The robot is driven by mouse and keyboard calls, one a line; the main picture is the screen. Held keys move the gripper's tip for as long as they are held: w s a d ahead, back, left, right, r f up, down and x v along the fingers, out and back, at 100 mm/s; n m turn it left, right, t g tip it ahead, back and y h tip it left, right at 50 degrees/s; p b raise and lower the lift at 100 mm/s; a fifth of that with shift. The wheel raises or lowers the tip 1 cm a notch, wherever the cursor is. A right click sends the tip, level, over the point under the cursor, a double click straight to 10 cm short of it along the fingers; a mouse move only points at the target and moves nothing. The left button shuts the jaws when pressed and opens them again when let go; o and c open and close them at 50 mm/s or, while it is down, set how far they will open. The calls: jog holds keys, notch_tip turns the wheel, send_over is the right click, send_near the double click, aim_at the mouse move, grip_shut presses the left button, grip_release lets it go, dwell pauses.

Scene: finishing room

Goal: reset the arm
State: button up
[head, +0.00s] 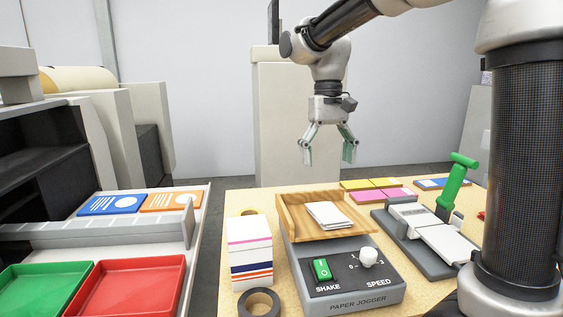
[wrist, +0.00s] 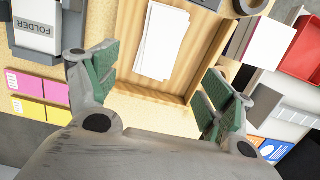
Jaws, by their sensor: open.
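My gripper (head: 329,150) hangs from my raised arm, above and behind the paper jogger, pointing down. Its green-padded fingers are spread wide with nothing between them, and they also frame the wrist view (wrist: 160,92). Below it is the paper jogger (head: 352,288), with a wooden tray (head: 293,222) holding a small stack of white sheets (head: 327,214). The sheets also show in the wrist view (wrist: 160,45), beyond the fingertips and apart from them.
A folder machine (head: 420,235) with a green handle (head: 455,186) stands right of the jogger. A striped paper stack (head: 250,250) and dark tape roll (head: 258,302) stand left. Green (head: 35,292) and red (head: 125,288) trays lie far left. Pink and yellow pads (head: 372,184) lie behind.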

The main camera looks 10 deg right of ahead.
jog(key=shift+n+t, duration=0.6)
jog(key=shift+n, duration=0.3)
jog(key=s+d+f, duration=0.1)
jog(key=s+f, duration=0.1)
jog(key=s+d+f, duration=0.1)
jog(key=shift+d+f, duration=0.3)
jog(key=shift+f, duration=0.1)
jog(key=s+d+m+t, duration=0.2)
jog(key=s+d+t, duration=0.3)
jog(key=s+d, duration=0.7)
jog(key=s, duration=0.4)
jog(key=shift+s+d, duration=0.15)
jog(key=shift+f, duration=0.1)
